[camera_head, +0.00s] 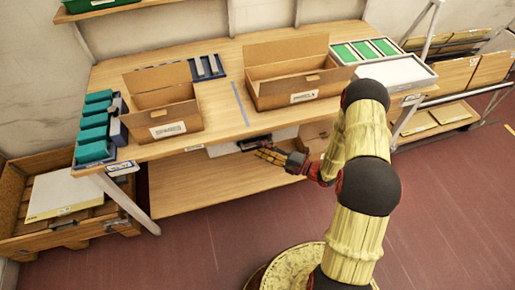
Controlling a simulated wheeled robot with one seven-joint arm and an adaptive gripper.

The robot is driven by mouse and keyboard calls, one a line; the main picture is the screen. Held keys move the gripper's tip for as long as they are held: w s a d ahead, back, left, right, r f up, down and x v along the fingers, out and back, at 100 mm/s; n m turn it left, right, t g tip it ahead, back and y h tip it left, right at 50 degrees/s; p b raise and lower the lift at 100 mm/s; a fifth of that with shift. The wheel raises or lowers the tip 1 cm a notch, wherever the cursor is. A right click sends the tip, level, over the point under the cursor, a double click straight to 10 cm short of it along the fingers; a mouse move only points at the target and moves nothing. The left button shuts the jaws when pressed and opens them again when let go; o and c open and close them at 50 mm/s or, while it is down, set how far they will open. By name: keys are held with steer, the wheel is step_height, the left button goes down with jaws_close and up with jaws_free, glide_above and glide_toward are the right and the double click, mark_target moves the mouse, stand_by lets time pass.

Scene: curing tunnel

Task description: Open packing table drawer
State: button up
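The wooden packing table (208,163) fills the middle of the view. Under its front edge, between the two cardboard boxes, is a pale, shallow drawer-like part (222,149). A dark item shows at its right, close behind my gripper. My gripper (268,156) is at the end of my yellow and black arm, just in front of and below the table edge, overlapping this part in the view. Its fingers point left. They are too small to tell whether they are apart or closed, or whether they touch the drawer. The drawer's handle cannot be made out.
Two open cardboard boxes (165,124) (292,92) stand on the table. Teal packs (95,128) sit at the left end and a tray of green pieces (365,49) at the back right. A wooden crate (22,247) is at left. The red floor in front is clear.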

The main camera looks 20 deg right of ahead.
steer(key=shift+x, duration=1.3)
steer(key=shift+c, duration=0.9)
jaws_close()
